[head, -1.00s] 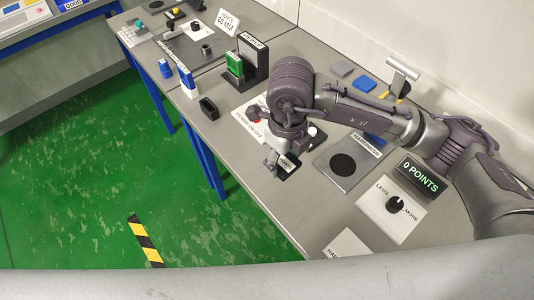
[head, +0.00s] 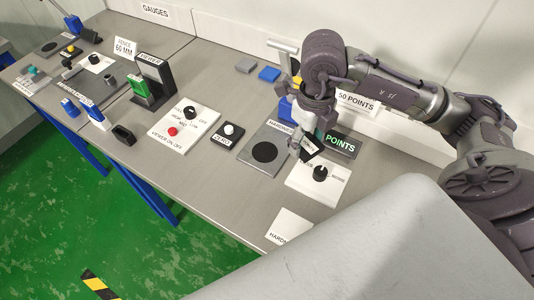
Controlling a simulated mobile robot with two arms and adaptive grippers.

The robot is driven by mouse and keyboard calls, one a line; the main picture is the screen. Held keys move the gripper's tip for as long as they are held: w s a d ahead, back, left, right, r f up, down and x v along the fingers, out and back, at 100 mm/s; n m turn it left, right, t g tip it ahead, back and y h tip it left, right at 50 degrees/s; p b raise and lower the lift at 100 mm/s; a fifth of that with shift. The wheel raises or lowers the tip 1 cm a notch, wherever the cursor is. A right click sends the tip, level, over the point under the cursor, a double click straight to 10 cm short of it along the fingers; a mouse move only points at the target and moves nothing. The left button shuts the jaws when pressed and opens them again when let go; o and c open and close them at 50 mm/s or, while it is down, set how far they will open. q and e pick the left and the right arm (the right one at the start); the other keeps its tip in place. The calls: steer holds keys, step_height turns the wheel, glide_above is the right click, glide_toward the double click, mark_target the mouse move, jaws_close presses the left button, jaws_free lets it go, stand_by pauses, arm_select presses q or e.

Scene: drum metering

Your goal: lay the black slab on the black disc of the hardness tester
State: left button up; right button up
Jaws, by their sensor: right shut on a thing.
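The hardness tester (head: 256,171) is a grey plate with a round black disc (head: 263,152); the disc is bare and fully visible. My right gripper (head: 302,144) points down just to the right of the disc, near the tester's right edge. It is shut on the black slab (head: 308,149), a small dark piece with a pale marking, tilted in the picture. The slab shows in front of the points display and is apart from the disc. How high it is above the table is hard to tell. My left gripper is not in view.
The points display (head: 344,145) and a dial panel (head: 306,184) lie right beside the gripper. Left of the tester are a zero button (head: 228,131) and the viewer's switch panel (head: 174,144).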

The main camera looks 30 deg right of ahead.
steer(key=shift+w, duration=0.35)
steer(key=p, duration=0.3)
glide_above(265, 152)
steer(key=f, duration=0.6)
steer(key=shift+s+d, duration=0.15)
steer(key=shift+s, duration=0.25)
steer(key=shift+w+f, duration=0.4)
steer(key=shift+f, duration=0.1)
step_height(265, 152, down, 3)
steer(key=shift+f+p, duration=0.15)
steer(key=shift+p, duration=0.7)
steer(key=shift+f, duration=0.25)
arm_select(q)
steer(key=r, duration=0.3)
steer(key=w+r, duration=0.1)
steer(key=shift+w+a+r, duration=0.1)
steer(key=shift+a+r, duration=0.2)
arm_select(e)
steer(key=shift+f, duration=0.1)
